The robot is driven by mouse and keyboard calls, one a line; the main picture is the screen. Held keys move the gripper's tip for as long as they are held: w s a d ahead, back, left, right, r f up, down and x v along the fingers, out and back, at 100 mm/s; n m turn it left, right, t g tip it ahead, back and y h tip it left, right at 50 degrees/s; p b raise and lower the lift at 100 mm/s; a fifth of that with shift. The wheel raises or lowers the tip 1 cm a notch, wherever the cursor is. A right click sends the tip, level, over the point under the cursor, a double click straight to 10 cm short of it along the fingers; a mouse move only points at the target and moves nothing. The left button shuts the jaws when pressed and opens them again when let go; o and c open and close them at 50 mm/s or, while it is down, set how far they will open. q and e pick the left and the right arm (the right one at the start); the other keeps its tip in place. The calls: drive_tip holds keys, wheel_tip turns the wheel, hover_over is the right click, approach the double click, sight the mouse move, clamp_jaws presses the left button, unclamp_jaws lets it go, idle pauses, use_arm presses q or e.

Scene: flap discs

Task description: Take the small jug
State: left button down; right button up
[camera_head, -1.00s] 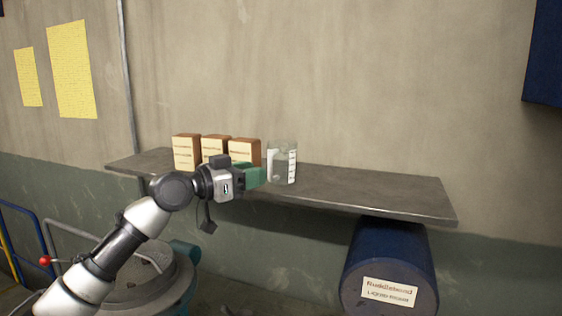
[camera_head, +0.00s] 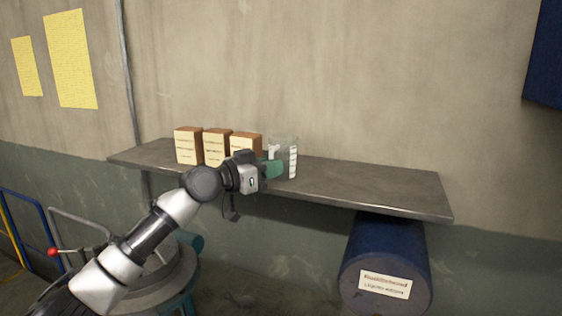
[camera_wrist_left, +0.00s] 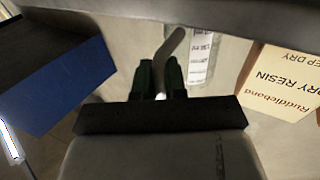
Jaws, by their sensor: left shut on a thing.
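The small jug (camera_head: 290,153) is clear, with pale measuring marks on its side. In the left wrist view, the jug's marked wall (camera_wrist_left: 203,52) lies just beyond the fingers (camera_wrist_left: 159,80). A curved grey handle runs down between the fingertips, and the gripper is shut on it. The fingers hide part of the handle. My right gripper is not in view.
Three brown boxes with cream labels (camera_head: 217,148) stand in a row left of the jug. The grey shelf (camera_head: 370,188) is bare to the right. A blue drum (camera_head: 385,255) lies under its right end. The wall is close behind.

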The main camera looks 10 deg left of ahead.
sight(272, 149)
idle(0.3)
use_arm(q)
drive_tip(key=shift+r, duration=0.25)
wheel_tip(272, 149, up, 4)
drive_tip(key=b, duration=0.2)
drive_tip(key=shift+d+f+b, duration=0.15)
drive_tip(key=shift+f+b, duration=0.05)
drive_tip(key=shift+b, duration=0.2)
drive_tip(key=s+d+r+b, duration=0.3)
drive_tip(key=s+d+r, duration=0.4)
drive_tip(key=d, duration=0.2)
drive_tip(key=shift+b, duration=0.4)
drive_tip(key=shift+f, duration=0.1)
